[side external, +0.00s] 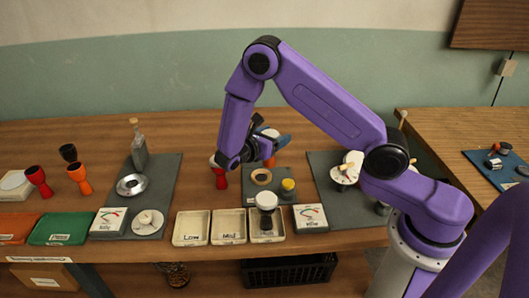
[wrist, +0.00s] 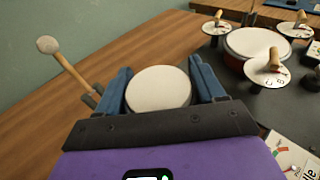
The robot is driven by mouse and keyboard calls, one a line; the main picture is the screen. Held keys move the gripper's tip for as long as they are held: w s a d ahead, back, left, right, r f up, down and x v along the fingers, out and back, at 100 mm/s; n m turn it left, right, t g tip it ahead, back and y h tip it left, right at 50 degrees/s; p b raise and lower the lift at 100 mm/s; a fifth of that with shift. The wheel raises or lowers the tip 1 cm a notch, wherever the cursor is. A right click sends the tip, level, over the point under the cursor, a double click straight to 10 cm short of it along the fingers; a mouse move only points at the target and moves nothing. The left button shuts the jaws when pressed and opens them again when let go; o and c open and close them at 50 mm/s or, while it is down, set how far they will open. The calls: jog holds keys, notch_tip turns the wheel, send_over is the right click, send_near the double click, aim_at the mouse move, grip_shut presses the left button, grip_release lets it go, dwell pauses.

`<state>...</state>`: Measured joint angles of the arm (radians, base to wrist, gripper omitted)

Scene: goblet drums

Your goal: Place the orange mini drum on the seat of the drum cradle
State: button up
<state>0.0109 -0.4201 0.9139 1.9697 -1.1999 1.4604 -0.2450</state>
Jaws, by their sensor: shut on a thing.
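My gripper (wrist: 160,92) is shut on the orange mini drum, with a blue finger on each side of its round white head (wrist: 158,88). In the side view my gripper (side external: 270,143) is partly behind my arm, and a bit of the drum's orange body (side external: 270,162) shows below the fingers. A tan ring (side external: 262,176) with a dark middle, which looks like the drum cradle's seat, is on a dark mat just below and in front of the drum. The wrist view does not show this ring. I cannot tell the exact gap between drum and ring.
A yellow-topped piece (side external: 288,185) is beside the ring. A red drum (side external: 221,180) stands to the left, partly hidden by my arm. A mallet (wrist: 62,60) stands left of my fingers. A wide white-headed drum (wrist: 258,43) with knobbed pieces is to the right. Labelled trays (side external: 230,226) line the front.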

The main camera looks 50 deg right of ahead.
jog(key=shift+w+d+f, duration=0.1)
jog(key=shift+w+f, duration=0.55)
jog(key=shift+f, duration=0.65)
jog(key=shift+w+d+f, duration=0.1)
jog(key=shift+w+f, duration=0.5)
jog(key=shift+f, duration=0.65)
jog(key=shift+w+d+f, duration=0.1)
jog(key=shift+w+f, duration=0.55)
jog(key=shift+f, duration=0.65)
jog(key=shift+f, duration=0.1)
jog(key=o, duration=1.1)
